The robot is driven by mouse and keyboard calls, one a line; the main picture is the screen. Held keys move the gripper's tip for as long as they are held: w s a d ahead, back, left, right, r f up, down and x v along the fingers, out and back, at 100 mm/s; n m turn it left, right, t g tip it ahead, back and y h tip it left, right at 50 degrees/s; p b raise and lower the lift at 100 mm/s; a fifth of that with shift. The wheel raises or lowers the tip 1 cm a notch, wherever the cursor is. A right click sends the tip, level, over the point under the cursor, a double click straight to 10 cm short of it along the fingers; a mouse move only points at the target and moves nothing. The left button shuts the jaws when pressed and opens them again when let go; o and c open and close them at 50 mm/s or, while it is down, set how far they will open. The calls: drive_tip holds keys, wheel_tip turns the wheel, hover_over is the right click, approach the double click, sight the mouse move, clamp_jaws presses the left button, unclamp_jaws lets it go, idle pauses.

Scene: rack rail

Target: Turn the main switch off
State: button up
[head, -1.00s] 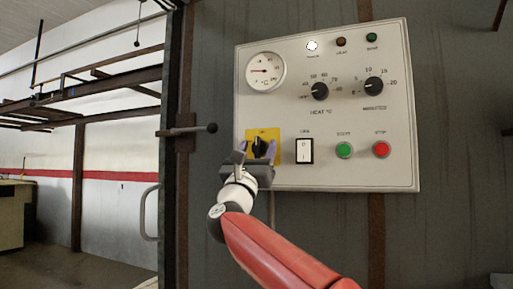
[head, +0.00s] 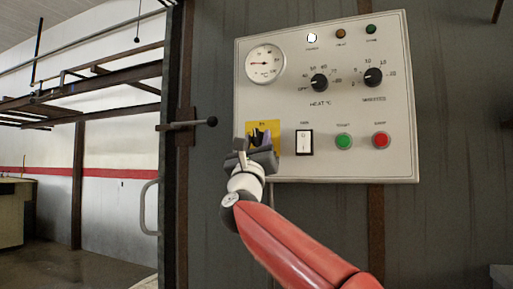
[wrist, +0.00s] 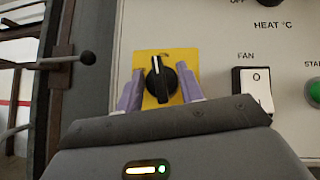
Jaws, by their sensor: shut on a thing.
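The main switch is a black rotary knob (wrist: 161,80) on a yellow plate (wrist: 149,56) at the panel's lower left. In the wrist view its pointer stands nearly upright, leaning slightly left. My gripper (wrist: 159,85) has a purple finger on either side of the knob and is shut on it. In the head view the gripper (head: 259,138) covers most of the knob, while the yellow plate (head: 262,124) shows above it. The plate's lettering is too small or hidden to read.
The pale control panel (head: 290,165) also carries a white fan rocker (head: 304,142) close right of the gripper, a green button (head: 343,141) and a red button (head: 381,140). A lever with a dark ball (head: 211,121) sticks out left of the panel.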

drive_tip(key=n+g+y, duration=0.1)
drive_tip(key=n+y, duration=0.5)
drive_tip(key=n, duration=0.1)
drive_tip(key=shift+d+n+y+b, duration=0.15)
drive_tip(key=shift+n+y+b, duration=0.15)
drive_tip(key=shift+y+b, duration=0.1)
drive_tip(key=n+g+y, duration=0.1)
drive_tip(key=n, duration=0.1)
drive_tip(key=n+y+p, duration=0.1)
drive_tip(key=n, duration=0.1)
drive_tip(key=n+g+y+p, duration=0.1)
drive_tip(key=y, duration=0.1)
drive_tip(key=shift+r+n+g, duration=0.3)
drive_tip(key=shift+n, duration=0.1)
drive_tip(key=n+g+y+p, duration=0.1)
drive_tip(key=n+g+p, duration=0.2)
drive_tip(key=n, duration=0.1)
drive_tip(key=shift+s+r, duration=0.1)
drive_tip(key=shift+r, duration=0.05)
drive_tip(key=n+g+p, duration=0.1)
drive_tip(key=n, duration=0.1)
drive_tip(key=n+g, duration=0.2)
drive_tip(key=shift+d+f+p, duration=0.1)
drive_tip(key=shift+f+p, duration=0.1)
drive_tip(key=shift+p, duration=0.15)
drive_tip(key=shift+n+g, duration=0.3)
drive_tip(key=o, duration=1)
